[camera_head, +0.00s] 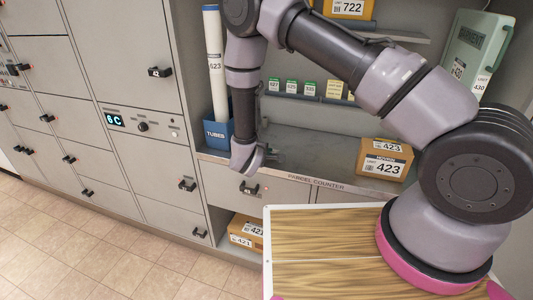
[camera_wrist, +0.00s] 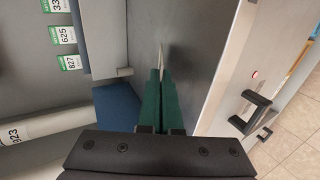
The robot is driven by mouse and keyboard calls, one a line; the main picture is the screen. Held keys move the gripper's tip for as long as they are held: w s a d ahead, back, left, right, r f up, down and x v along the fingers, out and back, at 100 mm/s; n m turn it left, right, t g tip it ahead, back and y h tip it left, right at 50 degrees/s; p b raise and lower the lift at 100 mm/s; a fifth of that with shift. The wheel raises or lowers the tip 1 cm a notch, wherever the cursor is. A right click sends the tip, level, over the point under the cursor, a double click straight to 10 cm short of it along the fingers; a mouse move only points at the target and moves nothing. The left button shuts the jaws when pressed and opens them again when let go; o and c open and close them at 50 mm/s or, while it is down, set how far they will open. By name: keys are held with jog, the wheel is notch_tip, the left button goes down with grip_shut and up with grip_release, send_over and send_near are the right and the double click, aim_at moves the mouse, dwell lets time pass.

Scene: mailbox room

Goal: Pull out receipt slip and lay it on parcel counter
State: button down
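My gripper (camera_head: 262,160) hangs over the left part of the parcel counter (camera_head: 310,165), near its front edge. In the wrist view its two green fingers (camera_wrist: 160,78) are close together. A thin pale sliver, apparently the receipt slip (camera_wrist: 162,58), shows edge-on at the fingertips and looks pinched between them. I cannot make out the slip in the head view. The counter shows as a grey surface beyond the fingers in the wrist view (camera_wrist: 185,45); I cannot tell whether the slip touches it.
A blue tubes bin (camera_head: 217,134) with a tall white tube (camera_head: 214,70) stands left of my gripper. A box marked 423 (camera_head: 384,160) sits at the counter's right. Lockers and a panel with a lit display (camera_head: 116,120) are at left. The counter's middle is clear.

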jog(key=shift+w+f, duration=0.15)
jog(key=shift+w, duration=0.05)
jog(key=c, duration=1)
grip_release()
jog(key=shift+s+a, duration=0.55)
jog(key=shift+s, duration=1)
jog(key=shift+s+a, duration=0.55)
jog(key=shift+s, duration=1.05)
jog(key=shift+s+a, duration=0.55)
jog(key=shift+s, duration=1)
